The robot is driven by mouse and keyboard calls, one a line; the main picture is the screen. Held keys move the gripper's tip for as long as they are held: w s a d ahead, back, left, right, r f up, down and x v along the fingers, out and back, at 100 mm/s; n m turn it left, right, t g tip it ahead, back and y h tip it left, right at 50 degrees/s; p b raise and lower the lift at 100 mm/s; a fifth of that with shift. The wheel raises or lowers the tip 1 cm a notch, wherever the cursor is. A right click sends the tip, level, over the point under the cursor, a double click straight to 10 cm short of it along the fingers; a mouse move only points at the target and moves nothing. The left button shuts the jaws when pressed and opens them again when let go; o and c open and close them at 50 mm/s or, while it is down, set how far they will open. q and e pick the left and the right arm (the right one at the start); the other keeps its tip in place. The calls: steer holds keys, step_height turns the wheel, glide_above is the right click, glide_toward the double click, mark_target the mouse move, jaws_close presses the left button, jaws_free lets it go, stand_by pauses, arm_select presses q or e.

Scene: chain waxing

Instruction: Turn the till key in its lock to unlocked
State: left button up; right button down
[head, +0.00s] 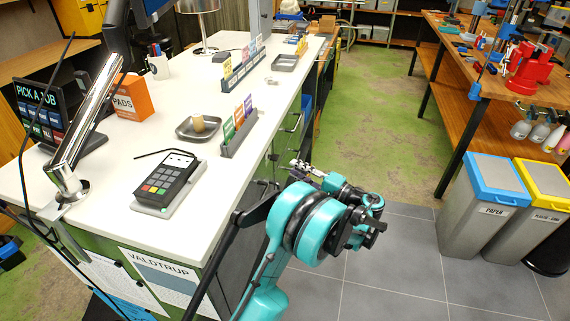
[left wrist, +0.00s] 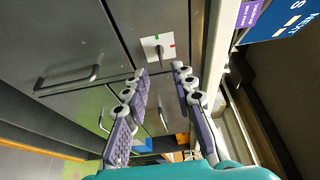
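The till lock shows in the left wrist view as a white plate (left wrist: 150,44) on a grey drawer front, with a small green mark and a small red mark at its edges. A dark till key (left wrist: 159,53) sticks out of the plate. My left gripper (left wrist: 160,71) is open, its two purple-grey fingers apart and empty. The key appears between and just beyond the fingertips; contact cannot be told. In the head view my left gripper (head: 302,168) is beside the counter's right side, partly hidden by my teal wrist. The lock is hidden there. My right gripper is not in view.
The white counter (head: 232,190) carries a card terminal (head: 166,182), a grey tray (head: 187,130) and a card rack (head: 240,135). Drawer handles (left wrist: 67,80) stick out near the lock. Grey floor (head: 400,275) is clear, with bins (head: 485,210) further right.

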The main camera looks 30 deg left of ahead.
arm_select(q)
steer(key=d, duration=0.3)
steer(key=shift+s+d, duration=0.35)
steer(key=shift+d, duration=0.05)
steer(key=shift+a, duration=0.1)
steer(key=s+a+r+m+t+h, duration=0.1)
steer(key=s+a+h, duration=0.1)
steer(key=s+h, duration=0.65)
steer(key=s+d+f+n+t+h, duration=0.1)
steer(key=s+d+f+h, duration=0.1)
steer(key=s+d+h, duration=0.2)
steer(key=s+d+f+n+t+h, duration=0.1)
steer(key=s+d+h, duration=0.4)
steer(key=s, duration=0.8)
steer(key=d+t, duration=0.1)
steer(key=d, duration=0.1)
steer(key=shift+s+d+f+n, duration=0.25)
steer(key=shift+d+f+n, duration=0.05)
steer(key=shift+d+f, duration=0.1)
